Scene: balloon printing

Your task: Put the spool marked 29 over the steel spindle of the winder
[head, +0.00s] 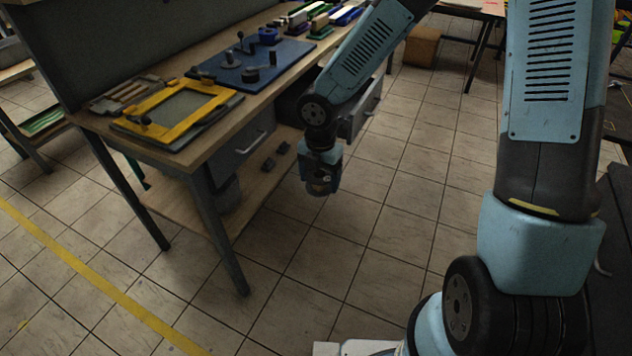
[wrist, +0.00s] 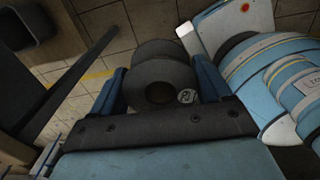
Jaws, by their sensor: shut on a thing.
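My gripper (wrist: 160,88) is shut on a dark grey spool (wrist: 150,50), with a blue finger on each side of it. The spool's flange and dark centre hole face the wrist camera. A small round white label (wrist: 187,96) is on the flange; its marking is turned and hard to read. In the head view my gripper (head: 319,184) hangs in front of the workbench, below its top, over the floor. The winder looks to be the blue board (head: 290,55) on the bench, with a short upright metal pin (head: 272,58), perhaps the spindle, and a crank.
The wooden workbench (head: 218,141) also bears a yellow printing frame (head: 175,112) at its near end and several coloured blocks at the far end. Drawers (head: 250,140) and a lower shelf (head: 262,172) are beneath. Tiled floor in front of the bench is clear.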

